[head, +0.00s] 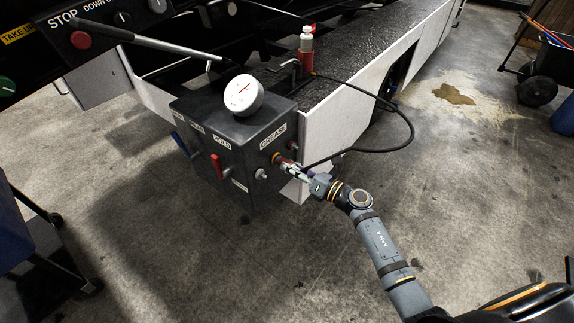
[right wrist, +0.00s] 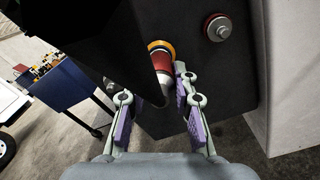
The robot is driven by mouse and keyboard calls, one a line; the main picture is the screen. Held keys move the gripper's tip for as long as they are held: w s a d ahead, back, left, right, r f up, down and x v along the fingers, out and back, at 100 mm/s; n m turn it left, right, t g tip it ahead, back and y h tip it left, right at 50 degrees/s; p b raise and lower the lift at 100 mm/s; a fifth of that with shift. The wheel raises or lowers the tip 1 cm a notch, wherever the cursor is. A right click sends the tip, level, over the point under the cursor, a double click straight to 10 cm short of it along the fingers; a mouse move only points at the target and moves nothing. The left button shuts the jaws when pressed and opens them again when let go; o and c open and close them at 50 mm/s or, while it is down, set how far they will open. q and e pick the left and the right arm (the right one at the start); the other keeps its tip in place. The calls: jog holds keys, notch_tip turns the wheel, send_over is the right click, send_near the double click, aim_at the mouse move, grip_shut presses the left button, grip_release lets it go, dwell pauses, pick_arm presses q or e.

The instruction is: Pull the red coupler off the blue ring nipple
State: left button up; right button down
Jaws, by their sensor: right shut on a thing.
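The red coupler (head: 284,163) sits at the front of the dark box, against a fitting with a yellow-orange ring (head: 276,157). In the right wrist view the red coupler (right wrist: 162,62) shows right below the yellow-orange ring (right wrist: 158,46), with a silver end nearer the camera. My right gripper (head: 294,169) is shut on the coupler, its fingers on either side; a dark shape hides part of the left finger's contact. I see no blue ring at this fitting. My left gripper is out of view.
A nipple with a red ring (right wrist: 215,27) is close by on the same face. The black hose (head: 412,130) loops out to the right. A gauge (head: 243,95) tops the box, and red (head: 216,166) and blue levers stick out at left.

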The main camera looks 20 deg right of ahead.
jog(key=shift+s+d, duration=0.3)
jog(key=shift+s, duration=0.1)
dwell(0.5)
jog(key=shift+v, duration=1.6)
